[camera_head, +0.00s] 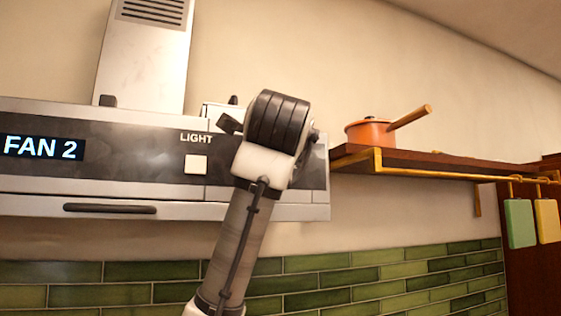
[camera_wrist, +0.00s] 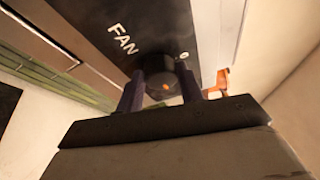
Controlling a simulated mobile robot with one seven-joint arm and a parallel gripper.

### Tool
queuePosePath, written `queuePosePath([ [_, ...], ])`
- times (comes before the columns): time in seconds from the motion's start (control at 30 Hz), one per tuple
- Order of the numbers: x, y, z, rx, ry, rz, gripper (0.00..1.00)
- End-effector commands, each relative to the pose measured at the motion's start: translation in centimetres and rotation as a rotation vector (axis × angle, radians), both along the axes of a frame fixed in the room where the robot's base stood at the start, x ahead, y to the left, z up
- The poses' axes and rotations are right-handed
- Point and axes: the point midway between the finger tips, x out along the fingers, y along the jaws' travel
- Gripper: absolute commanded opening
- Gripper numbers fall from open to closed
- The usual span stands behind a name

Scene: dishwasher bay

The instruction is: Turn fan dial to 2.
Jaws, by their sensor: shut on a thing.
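The range hood's dark control panel (camera_head: 130,160) carries a lit display (camera_head: 42,147) reading "FAN 2". In the head view my arm hides the dial and most of my gripper.
A square light button (camera_head: 195,165) under "LIGHT" is just left of my arm. A wooden shelf (camera_head: 440,164) with an orange pan (camera_head: 371,132) is to the right. Green and yellow boards (camera_head: 520,223) hang below it. The hood has a dark handle (camera_head: 110,209).

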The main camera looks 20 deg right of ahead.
Motion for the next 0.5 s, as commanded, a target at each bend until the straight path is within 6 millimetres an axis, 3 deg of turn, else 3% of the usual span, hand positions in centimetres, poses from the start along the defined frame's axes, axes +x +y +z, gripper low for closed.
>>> queuePosePath([
  [0.33,-0.04,-0.08,-0.02,0.003,-0.001,-0.002,0.14],
  [0.37,-0.04,-0.07,-0.02,0.002,0.0,-0.002,0.4],
  [0.5,-0.03,-0.06,-0.01,0.002,-0.001,-0.001,0.58],
])
